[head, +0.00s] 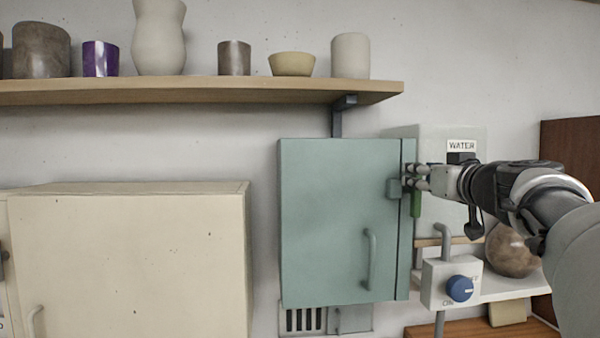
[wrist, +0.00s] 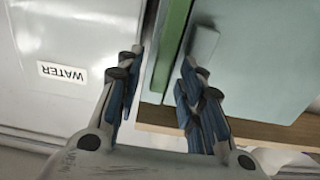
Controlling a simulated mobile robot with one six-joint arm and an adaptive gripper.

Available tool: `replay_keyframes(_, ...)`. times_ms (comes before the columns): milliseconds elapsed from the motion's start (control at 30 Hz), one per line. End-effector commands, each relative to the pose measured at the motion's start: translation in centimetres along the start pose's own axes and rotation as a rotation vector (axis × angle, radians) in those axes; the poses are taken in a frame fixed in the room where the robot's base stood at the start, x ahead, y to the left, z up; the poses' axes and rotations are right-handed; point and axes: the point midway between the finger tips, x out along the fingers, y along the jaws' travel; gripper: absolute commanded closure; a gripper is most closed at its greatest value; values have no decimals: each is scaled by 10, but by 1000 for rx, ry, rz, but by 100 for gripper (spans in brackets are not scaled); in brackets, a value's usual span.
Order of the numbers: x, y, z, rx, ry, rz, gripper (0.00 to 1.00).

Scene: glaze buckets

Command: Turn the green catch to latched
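The green catch (head: 416,204) hangs upright along the right edge of the teal cabinet (head: 335,215), its lower part showing beneath my gripper (head: 409,178). Its upper part is hidden behind the fingers. A small grey-teal block (head: 394,188) sits on the door just left of the catch. In the wrist view, which is turned over, my gripper (wrist: 161,58) is open, with the catch (wrist: 174,45) as a green strip between its fingers. The block (wrist: 203,43) is by the right fingertip. I see gaps beside the strip; contact cannot be told.
A grey box labelled WATER (head: 462,146) stands right behind my gripper. Below are a switch box with a blue knob (head: 460,288) and a round brown pot (head: 512,250). A wooden shelf (head: 200,92) with pots runs above. A cream cabinet (head: 130,260) stands at left.

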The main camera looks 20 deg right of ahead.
Motion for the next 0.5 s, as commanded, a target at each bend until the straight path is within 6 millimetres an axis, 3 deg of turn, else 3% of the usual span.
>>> replay_keyframes(500,0,0,0,0,0,-1,98)
